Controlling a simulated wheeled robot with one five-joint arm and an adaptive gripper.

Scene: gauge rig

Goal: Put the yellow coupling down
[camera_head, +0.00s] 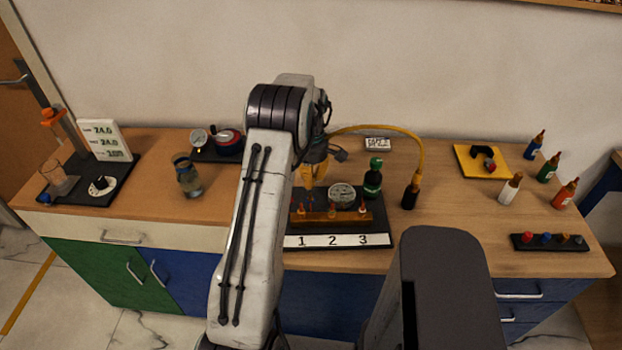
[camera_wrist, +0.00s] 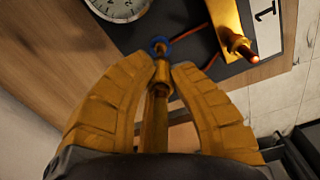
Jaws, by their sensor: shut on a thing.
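My gripper (camera_wrist: 159,84) has its yellow fingers closed around a narrow brass-yellow coupling (camera_wrist: 162,68) in the wrist view. The coupling has a blue ring at its far end. In the head view my gripper (camera_head: 313,172) is over the left part of the gauge rig, and my arm hides most of it; I cannot make out the coupling there. The rig has a brass manifold (camera_head: 342,219) with upright ports above a white strip (camera_head: 340,240) marked 1, 2, 3. In the wrist view a red-tipped port (camera_wrist: 246,52) stands near the 1.
A yellow hose (camera_head: 402,141) arches to a dark fitting (camera_head: 410,196). Small bottles (camera_head: 548,168) and a black rack (camera_head: 549,242) are farther right. Bare wood (camera_head: 450,220) lies between.

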